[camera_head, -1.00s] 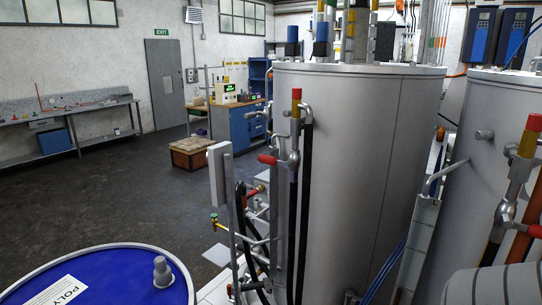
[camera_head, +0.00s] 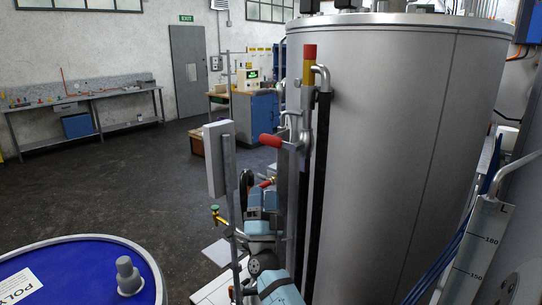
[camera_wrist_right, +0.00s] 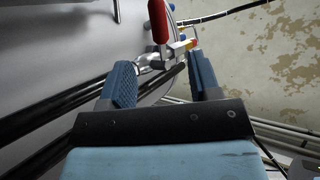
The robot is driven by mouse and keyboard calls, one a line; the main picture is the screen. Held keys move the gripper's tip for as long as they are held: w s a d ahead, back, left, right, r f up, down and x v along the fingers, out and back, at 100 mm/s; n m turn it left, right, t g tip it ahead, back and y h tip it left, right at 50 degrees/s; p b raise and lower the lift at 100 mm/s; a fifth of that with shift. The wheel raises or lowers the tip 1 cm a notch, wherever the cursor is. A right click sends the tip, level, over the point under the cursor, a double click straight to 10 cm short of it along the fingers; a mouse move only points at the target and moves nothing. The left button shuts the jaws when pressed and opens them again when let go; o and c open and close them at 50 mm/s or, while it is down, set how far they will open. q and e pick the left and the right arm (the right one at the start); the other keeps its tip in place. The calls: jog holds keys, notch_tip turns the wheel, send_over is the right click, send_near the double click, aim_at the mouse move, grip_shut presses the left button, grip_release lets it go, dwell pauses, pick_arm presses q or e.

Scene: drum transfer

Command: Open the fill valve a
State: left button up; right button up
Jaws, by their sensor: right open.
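Red-handled valves sit on pipework beside the large grey tank (camera_head: 400,140). In the head view, one valve has a level red handle (camera_head: 271,140), and an upright red-and-yellow handle (camera_head: 309,62) stands above it. No label shows which is fill valve a. My right gripper (camera_head: 264,190) is low among the pipes, left of the tank and below the level handle. In the right wrist view, my right gripper (camera_wrist_right: 160,70) is open with blue fingers apart. A red handle (camera_wrist_right: 159,20) and metal fitting lie just ahead of the gap. I see no grip on them. My left gripper is out of view.
A blue drum (camera_head: 75,275) with a grey cap stands at lower left. A grey upright panel (camera_head: 216,158) is close left of my right arm. Dark hoses and pipes run beside the tank. Open floor (camera_head: 110,190) lies left, toward the workbench (camera_head: 85,98).

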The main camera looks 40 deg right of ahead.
aim_at(271, 142)
jog(key=w+d+r+p, duration=0.1)
jog(key=d+r, duration=0.1)
jog(key=r, duration=0.1)
jog(key=w+d+r+m+g+h+p, duration=0.1)
jog(key=w+d+r, duration=0.1)
jog(key=r, duration=0.2)
jog(key=w+d+r+m+g+h+p, duration=0.1)
jog(key=w+d+r, duration=0.1)
jog(key=d+r, duration=0.1)
jog(key=shift+w+d+r, duration=0.1)
jog(key=shift+r, duration=0.4)
jog(key=shift+w+d+r+p, duration=0.25)
jog(key=shift+d+r+p, duration=0.05)
